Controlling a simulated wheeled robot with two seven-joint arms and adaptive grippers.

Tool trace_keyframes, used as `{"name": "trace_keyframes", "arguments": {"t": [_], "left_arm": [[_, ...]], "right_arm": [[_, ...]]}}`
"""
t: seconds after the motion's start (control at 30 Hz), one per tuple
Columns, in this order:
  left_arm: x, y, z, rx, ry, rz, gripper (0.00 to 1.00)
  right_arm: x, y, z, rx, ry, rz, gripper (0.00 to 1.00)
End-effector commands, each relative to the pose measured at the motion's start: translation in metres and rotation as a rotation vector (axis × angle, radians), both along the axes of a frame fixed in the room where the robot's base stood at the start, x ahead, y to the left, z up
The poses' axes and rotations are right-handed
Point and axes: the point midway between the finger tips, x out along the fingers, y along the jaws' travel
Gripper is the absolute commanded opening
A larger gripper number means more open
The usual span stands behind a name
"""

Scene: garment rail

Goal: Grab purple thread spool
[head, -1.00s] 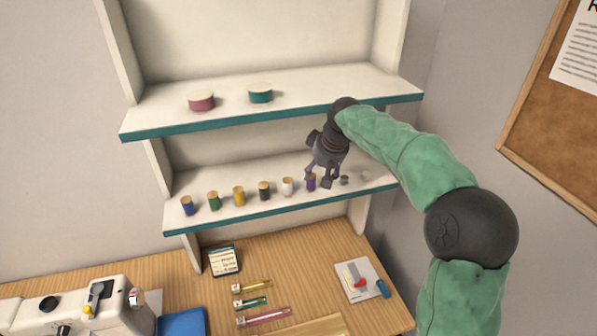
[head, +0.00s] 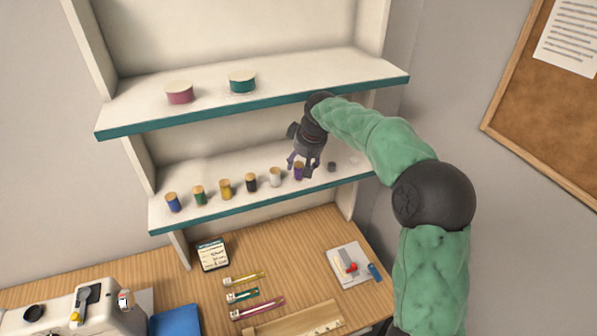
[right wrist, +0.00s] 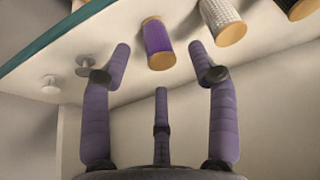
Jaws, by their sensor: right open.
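The purple thread spool (head: 298,172) stands upright on the lower shelf (head: 230,203), at the right end of a row of spools. In the right wrist view the purple spool (right wrist: 158,44) lies ahead of and between the two spread outer fingers, with clear gaps on both sides. My right gripper (head: 304,168) is at the spool, open and empty, its fingers partly overlapping it in the head view. The right gripper's open fingers also show in the right wrist view (right wrist: 163,62). My left gripper is not in view.
A white spool (head: 275,177) stands just left of the purple one, with several more spools further left. A small grey item (head: 332,167) sits right of it. The upper shelf (head: 330,77) is close above the gripper and holds two ribbon rolls.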

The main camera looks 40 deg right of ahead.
Motion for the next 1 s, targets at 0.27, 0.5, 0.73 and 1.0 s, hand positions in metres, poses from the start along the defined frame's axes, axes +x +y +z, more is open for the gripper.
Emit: {"name": "trace_keyframes", "arguments": {"t": [0.27,0.5,0.73,1.0], "left_arm": [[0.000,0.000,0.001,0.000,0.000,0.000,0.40],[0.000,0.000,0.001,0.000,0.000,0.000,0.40],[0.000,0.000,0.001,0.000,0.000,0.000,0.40],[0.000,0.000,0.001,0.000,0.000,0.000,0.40]], "right_arm": [[0.014,-0.004,-0.034,0.001,0.001,-0.001,0.59],[0.015,-0.004,-0.036,0.000,-0.001,-0.001,0.59],[0.015,-0.004,-0.036,0.000,0.000,0.000,0.14],[0.015,-0.004,-0.036,0.000,0.001,0.000,0.14]]}}
